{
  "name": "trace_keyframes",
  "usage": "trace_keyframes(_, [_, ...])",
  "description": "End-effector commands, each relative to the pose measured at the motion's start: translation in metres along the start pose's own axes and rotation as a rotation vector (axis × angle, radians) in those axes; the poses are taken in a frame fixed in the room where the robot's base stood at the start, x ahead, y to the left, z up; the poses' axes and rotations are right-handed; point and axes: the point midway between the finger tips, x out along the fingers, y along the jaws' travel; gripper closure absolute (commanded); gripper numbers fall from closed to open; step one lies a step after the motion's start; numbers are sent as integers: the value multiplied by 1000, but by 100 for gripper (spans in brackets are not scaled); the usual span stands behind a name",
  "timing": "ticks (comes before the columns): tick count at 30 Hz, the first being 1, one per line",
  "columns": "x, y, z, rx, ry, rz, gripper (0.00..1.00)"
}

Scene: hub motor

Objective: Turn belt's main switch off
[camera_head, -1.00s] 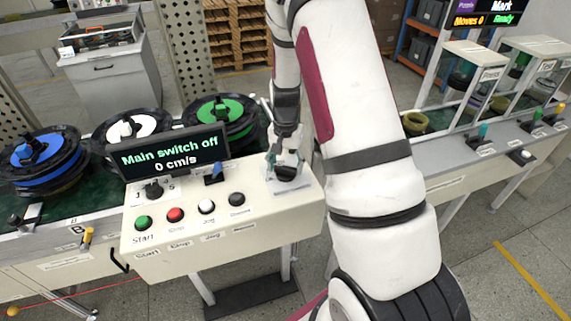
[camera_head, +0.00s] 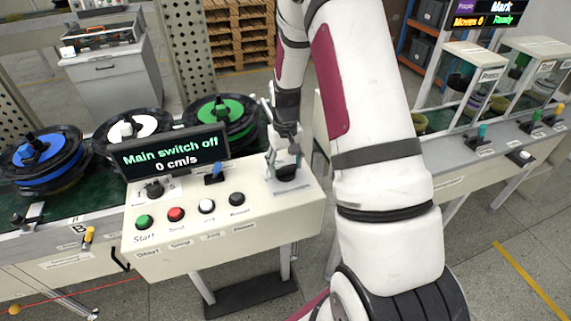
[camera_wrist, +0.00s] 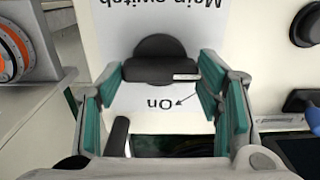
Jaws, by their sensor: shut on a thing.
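The main switch is a black rotary knob (camera_wrist: 155,60) on a white plate marked "Main switch" and "On" with an arrow. In the wrist view its bar lies crosswise, with a small white mark at its right end. My gripper (camera_wrist: 160,80) has its teal-padded fingers on either side of the bar, shut on it. In the head view the switch (camera_head: 286,173) sits at the right end of the cream control panel (camera_head: 285,215), with my gripper (camera_head: 284,150) over it, partly hiding it. The panel's display (camera_head: 170,152) reads "Main switch off" and "0 cm/s".
Green, red, white and black buttons (camera_head: 206,206) line the panel, with a small blue switch (camera_head: 214,172) above them. Reels with blue, white and green hubs (camera_head: 222,112) stand on the belt behind. A conveyor with clear-sided boxes (camera_head: 475,85) is at the right.

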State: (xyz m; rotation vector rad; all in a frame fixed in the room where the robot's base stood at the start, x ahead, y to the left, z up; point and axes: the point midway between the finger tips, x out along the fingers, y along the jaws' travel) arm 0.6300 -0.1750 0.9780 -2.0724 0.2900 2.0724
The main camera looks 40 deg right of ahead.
Motion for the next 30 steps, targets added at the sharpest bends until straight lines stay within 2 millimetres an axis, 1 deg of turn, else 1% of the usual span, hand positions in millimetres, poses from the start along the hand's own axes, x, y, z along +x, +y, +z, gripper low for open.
trace_keyframes(14, [0,0,0,-16,-1,0,68])
trace_keyframes(15, [0,0,0,-16,-1,0,36])
trace_keyframes(17, [0,0,0,-16,-1,0,22])
trace_keyframes(18, [0,0,0,-16,-1,0,20])
trace_keyframes(26, [0,0,0,-14,0,0,20])
trace_keyframes(30, [-6,0,-1,-14,2,0,20])
